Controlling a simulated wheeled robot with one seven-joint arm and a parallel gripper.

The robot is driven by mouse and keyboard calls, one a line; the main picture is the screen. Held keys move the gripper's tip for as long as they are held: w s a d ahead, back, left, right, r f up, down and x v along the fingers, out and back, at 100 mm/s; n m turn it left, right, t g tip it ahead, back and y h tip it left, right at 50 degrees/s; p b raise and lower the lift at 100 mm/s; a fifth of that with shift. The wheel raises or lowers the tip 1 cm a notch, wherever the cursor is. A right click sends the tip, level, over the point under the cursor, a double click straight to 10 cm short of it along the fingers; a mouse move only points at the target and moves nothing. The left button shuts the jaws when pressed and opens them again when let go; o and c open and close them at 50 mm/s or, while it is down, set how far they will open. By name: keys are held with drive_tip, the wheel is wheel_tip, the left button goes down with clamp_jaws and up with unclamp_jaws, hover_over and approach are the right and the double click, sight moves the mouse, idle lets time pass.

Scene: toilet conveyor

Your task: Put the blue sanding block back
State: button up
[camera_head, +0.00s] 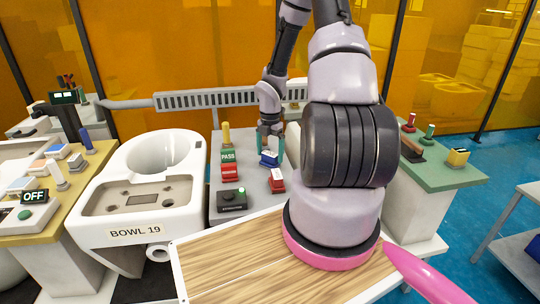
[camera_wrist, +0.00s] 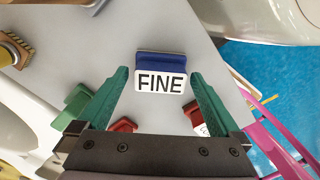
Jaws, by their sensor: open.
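The blue sanding block (camera_head: 269,160) sits on the grey bench top. In the wrist view the blue block (camera_wrist: 160,63) has a white face marked "FINE". My gripper (camera_head: 271,140) is above it, pointing down, with teal fingers. In the wrist view my gripper (camera_wrist: 160,76) is open, with one fingertip on each side of the block and visible space at both sides. Nothing is held. I cannot tell how high the fingertips are above the bench.
A red block (camera_head: 277,181) lies close in front. Left of it stand a PASS stamp (camera_head: 228,157) and a dark control box (camera_head: 232,199). A white toilet bowl (camera_head: 150,190) is farther left. A green-topped table (camera_head: 450,172) with small tools stands at right.

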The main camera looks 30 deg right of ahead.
wheel_tip(320, 180, up, 11)
wheel_tip(320, 180, up, 10)
drive_tip(key=m+t+h, duration=0.1)
drive_tip(key=m, duration=0.5)
hover_over(270, 153)
drive_tip(key=s+a, duration=0.2)
drive_tip(key=s+a+r+m+t+y, duration=0.1)
drive_tip(key=s+a+r+m+t, duration=0.1)
drive_tip(key=s+r+m, duration=0.4)
drive_tip(key=s+a+r+m+t+y, duration=0.1)
drive_tip(key=s+a+r+m+t, duration=0.1)
drive_tip(key=s+a+r+m, duration=0.3)
drive_tip(key=s+a+r+m+t, duration=0.2)
drive_tip(key=s+a+r+m, duration=0.2)
drive_tip(key=r+m, duration=0.5)
drive_tip(key=s+m, duration=0.2)
drive_tip(key=shift+s+a+r+y, duration=0.25)
drive_tip(key=shift+s+r+y, duration=0.05)
drive_tip(key=shift+y, duration=0.1)
